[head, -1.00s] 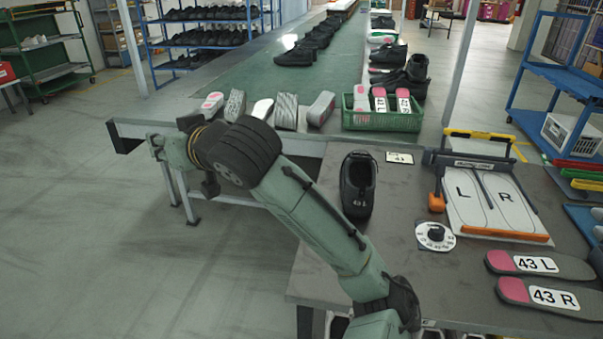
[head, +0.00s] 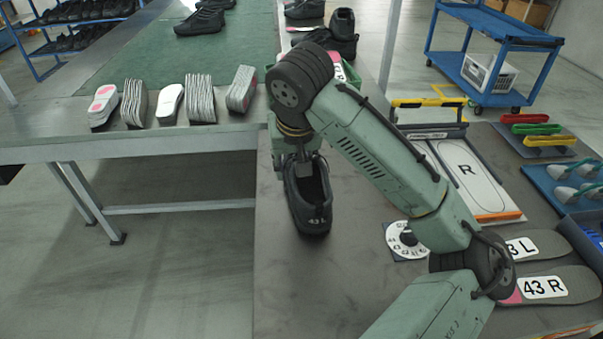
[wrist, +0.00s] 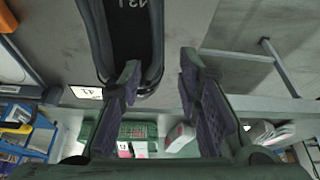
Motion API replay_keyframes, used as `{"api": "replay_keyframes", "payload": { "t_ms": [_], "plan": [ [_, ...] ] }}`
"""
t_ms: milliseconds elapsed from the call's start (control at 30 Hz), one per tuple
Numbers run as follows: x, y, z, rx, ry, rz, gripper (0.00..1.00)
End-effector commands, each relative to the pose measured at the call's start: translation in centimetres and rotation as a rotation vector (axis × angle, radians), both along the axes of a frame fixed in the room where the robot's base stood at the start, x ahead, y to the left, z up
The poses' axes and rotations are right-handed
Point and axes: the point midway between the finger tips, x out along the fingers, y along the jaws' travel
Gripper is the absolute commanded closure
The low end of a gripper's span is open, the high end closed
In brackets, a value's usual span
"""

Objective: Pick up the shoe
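The black shoe (head: 310,205) stands upright on the grey table, with its size mark end towards me and its opening up. It also shows at the top of the wrist view (wrist: 153,35). My gripper (head: 292,168) is at the far left part of the shoe in the head view, partly hidden by my arm. In the wrist view my gripper (wrist: 160,68) is open. Its left finger overlaps the shoe's opening and its right finger is outside, with the shoe's side wall lined up between them. I cannot tell whether either finger touches the shoe.
Insoles marked 43 R (head: 545,288) and 43 L lie at the right. A dial (head: 404,240) and an L/R board (head: 480,185) are right of the shoe. A green crate (wrist: 140,130) stands beyond. Bare table (head: 290,290) lies in front of the shoe.

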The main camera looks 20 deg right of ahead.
Motion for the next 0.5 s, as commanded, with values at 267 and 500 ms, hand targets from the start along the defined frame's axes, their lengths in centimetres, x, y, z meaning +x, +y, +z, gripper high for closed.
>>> {"api": "replay_keyframes", "payload": {
  "t_ms": [267,500],
  "plan": [
    [1.4,-0.2,-3.5,0.0,-0.001,0.001,0.69],
    [2.5,-0.5,-5.5,0.0,0.001,0.001,0.69]
  ]
}}
